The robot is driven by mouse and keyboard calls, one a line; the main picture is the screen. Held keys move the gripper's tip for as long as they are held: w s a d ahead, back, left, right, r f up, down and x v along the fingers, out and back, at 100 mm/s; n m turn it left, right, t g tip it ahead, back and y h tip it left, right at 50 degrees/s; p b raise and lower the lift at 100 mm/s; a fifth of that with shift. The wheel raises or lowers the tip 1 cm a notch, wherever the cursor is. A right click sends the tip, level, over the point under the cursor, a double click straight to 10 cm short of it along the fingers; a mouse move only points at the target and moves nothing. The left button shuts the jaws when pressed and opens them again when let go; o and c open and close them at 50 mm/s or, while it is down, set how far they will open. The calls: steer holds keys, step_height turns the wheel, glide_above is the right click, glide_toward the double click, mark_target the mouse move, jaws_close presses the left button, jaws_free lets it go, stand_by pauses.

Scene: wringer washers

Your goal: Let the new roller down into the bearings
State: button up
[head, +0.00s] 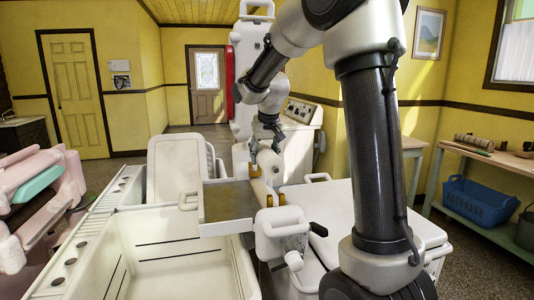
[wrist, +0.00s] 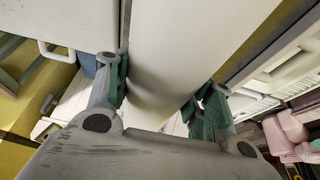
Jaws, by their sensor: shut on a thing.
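The new roller (head: 269,163), a smooth cream cylinder, is in my gripper (head: 266,146) at the middle of the head view. In the wrist view the roller (wrist: 178,50) runs between the green-lined fingers (wrist: 163,98), one on each side of it. The brass-coloured bearings (head: 280,192) show on the wringer beside and below the roller. Another pale roller (head: 261,190) shows beneath it. I cannot tell whether the held roller's ends touch the bearings; my gripper and the roller hide part of the far end.
The wringer's near end has a white housing (head: 283,222) with a crank. A flat tray (head: 228,200) lies left of the rollers, above a white tub (head: 175,262). A tall white post (head: 246,75) stands behind. A bench (head: 490,158) is at the right.

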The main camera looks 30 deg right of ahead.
steer(key=shift+s+r, duration=0.1)
steer(key=shift+f, duration=0.2)
glide_above(264, 195)
steer(key=shift+f, duration=2.35)
steer(key=shift+f, duration=0.4)
steer(key=shift+f, duration=0.3)
steer(key=shift+f, duration=0.1)
steer(key=shift+f, duration=0.65)
steer(key=shift+f, duration=0.15)
steer(key=shift+s+f, duration=0.1)
steer(key=shift+f, duration=0.55)
